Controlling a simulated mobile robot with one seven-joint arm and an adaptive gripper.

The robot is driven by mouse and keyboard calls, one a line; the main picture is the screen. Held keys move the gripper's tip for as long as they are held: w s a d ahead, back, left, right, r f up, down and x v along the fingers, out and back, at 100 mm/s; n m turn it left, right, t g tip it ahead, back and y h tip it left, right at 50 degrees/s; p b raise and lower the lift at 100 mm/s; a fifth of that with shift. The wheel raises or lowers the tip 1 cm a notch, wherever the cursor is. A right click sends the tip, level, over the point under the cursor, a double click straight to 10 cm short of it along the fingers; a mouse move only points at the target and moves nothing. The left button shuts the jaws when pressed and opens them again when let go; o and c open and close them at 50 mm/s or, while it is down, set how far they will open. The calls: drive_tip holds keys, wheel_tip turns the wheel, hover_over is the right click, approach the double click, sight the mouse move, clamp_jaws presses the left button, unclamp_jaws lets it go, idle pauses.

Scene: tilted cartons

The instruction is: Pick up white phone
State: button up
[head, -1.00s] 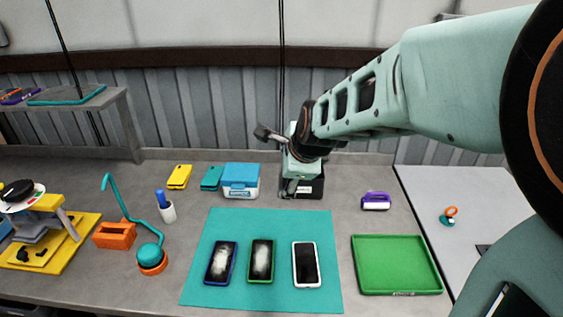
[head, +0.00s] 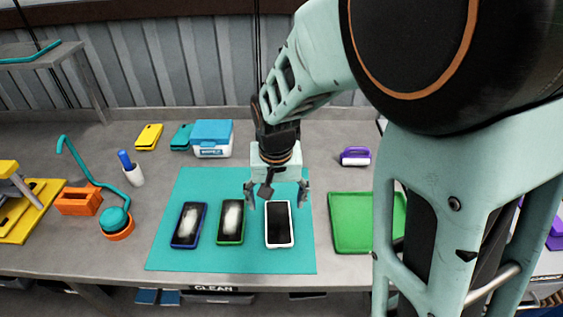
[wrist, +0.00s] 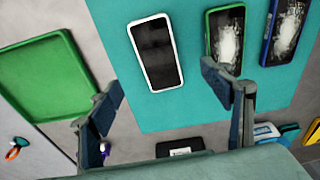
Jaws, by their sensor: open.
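The white phone (head: 279,224) lies flat on the teal mat (head: 190,260), the rightmost of three phones there. It has a white frame and a dark, clean screen. In the wrist view the white phone (wrist: 156,52) lies beyond the fingertips, in the gap between them. My gripper (head: 277,196) is open and empty, above the mat near the far end of the white phone. In the wrist view both fingers of my gripper (wrist: 163,88) stand wide apart. Nothing hides the phone in the wrist view.
A green-framed phone (head: 230,222) and a blue-framed phone (head: 188,225), both with white smears, lie left of the white phone. A green tray (head: 350,225) stands to the right. A blue and white box (head: 212,139) and a purple-handled item (head: 355,156) stand farther back.

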hover_over(278, 221)
drive_tip(key=s, duration=0.2)
wheel_tip(278, 221, down, 6)
drive_tip(key=shift+a+r, duration=0.15)
drive_tip(key=shift+r, duration=0.1)
drive_tip(key=f, duration=0.1)
drive_tip(key=w+f, duration=0.1)
drive_tip(key=f, duration=0.1)
drive_tip(key=shift+w+d+f, duration=0.15)
drive_tip(key=shift+d+f, duration=0.1)
drive_tip(key=shift+w+f, duration=0.1)
drive_tip(key=shift+f, duration=0.6)
drive_tip(key=c, duration=1.4)
drive_tip(key=shift+r, duration=0.15)
